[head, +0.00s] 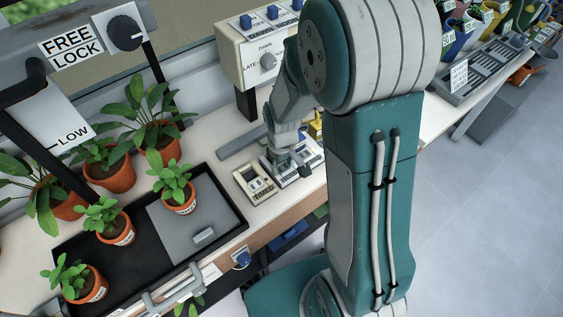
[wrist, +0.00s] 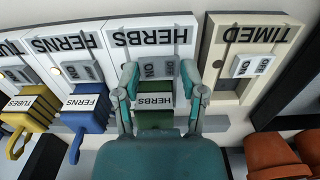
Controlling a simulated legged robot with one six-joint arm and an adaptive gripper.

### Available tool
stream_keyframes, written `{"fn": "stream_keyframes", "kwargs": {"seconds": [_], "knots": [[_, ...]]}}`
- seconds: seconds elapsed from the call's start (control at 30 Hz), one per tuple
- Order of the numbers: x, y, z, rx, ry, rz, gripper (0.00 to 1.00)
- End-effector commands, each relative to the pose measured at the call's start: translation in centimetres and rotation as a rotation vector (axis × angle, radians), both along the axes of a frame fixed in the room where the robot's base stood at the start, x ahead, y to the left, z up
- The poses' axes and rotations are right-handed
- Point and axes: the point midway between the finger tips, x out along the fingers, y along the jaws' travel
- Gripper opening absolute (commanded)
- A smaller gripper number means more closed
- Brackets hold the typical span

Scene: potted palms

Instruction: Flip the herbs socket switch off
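The herbs socket (wrist: 150,35) is a white block, its HERBS lettering upside down in the wrist view. Its grey rocker switch (wrist: 158,68) carries OFF and ON lettering; I cannot tell which side is pressed. A green plug (wrist: 154,118) with a HERBS tag sits below the switch in that view. My gripper (wrist: 160,74) is open, with one teal finger at each side of the switch; contact is unclear. In the head view my gripper (head: 292,165) points down over the row of sockets and partly hides them.
The cream timed socket (wrist: 250,60) is right of the herbs one in the wrist view. The ferns socket (wrist: 78,55), with a blue plug (wrist: 84,108), and the tubes socket (wrist: 18,72), with a yellow plug (wrist: 25,112), are left. Potted plants stand on a black tray (head: 228,212).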

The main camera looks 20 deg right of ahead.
Motion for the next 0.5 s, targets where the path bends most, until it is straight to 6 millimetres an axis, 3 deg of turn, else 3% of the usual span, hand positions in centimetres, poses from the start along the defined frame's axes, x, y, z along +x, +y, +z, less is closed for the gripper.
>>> {"fn": "stream_keyframes", "kwargs": {"seconds": [0.5], "knots": [[0.17,0.1,0.39,0.0,-0.006,-0.001,0.86]]}}
